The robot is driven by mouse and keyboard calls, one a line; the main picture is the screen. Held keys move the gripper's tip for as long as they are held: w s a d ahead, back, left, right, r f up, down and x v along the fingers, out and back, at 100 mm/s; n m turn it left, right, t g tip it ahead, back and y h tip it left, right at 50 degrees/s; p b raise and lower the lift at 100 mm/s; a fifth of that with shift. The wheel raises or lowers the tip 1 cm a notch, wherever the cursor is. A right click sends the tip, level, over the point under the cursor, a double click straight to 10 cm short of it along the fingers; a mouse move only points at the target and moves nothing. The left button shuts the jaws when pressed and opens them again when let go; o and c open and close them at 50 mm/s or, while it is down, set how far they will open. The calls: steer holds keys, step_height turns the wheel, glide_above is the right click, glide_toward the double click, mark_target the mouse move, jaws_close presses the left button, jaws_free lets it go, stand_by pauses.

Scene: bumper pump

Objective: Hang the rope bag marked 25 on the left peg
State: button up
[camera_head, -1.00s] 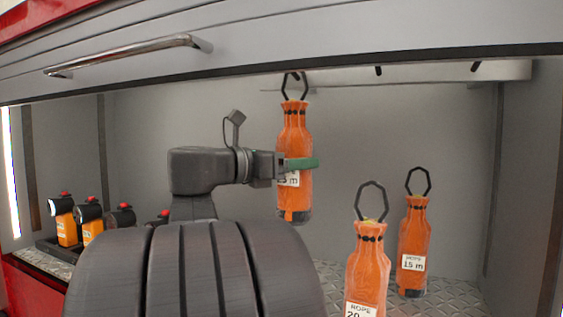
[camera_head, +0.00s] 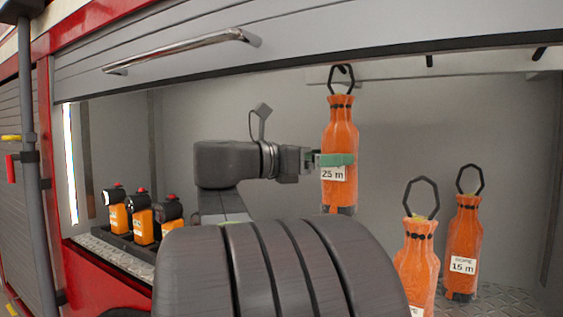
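The orange rope bag marked 25 m (camera_head: 340,125) hangs upright at the back of the compartment. Its black loop (camera_head: 331,80) is at the left peg (camera_head: 345,69) and appears to hang on it; the exact contact is too small to see. My gripper (camera_head: 337,160) comes in from the left at the bag's middle. One green finger lies across the front of the bag, above its label; the other finger is hidden behind the bag. The gripper appears open around the bag, as it has slid leftward along it.
Two more pegs, middle (camera_head: 429,60) and right (camera_head: 539,53), are empty. A bag marked 15 m (camera_head: 464,235) and another orange bag (camera_head: 418,262) stand at the lower right. Several lamps (camera_head: 143,222) stand at the left. The shutter (camera_head: 300,40) edges the opening above.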

steer(key=b+v, duration=0.1)
steer(key=v, duration=0.9)
steer(key=shift+d, duration=0.1)
steer(key=p+x, duration=0.2)
steer(key=x, duration=1.1)
steer(key=shift+d, duration=0.3)
steer(key=shift+w+r, duration=0.1)
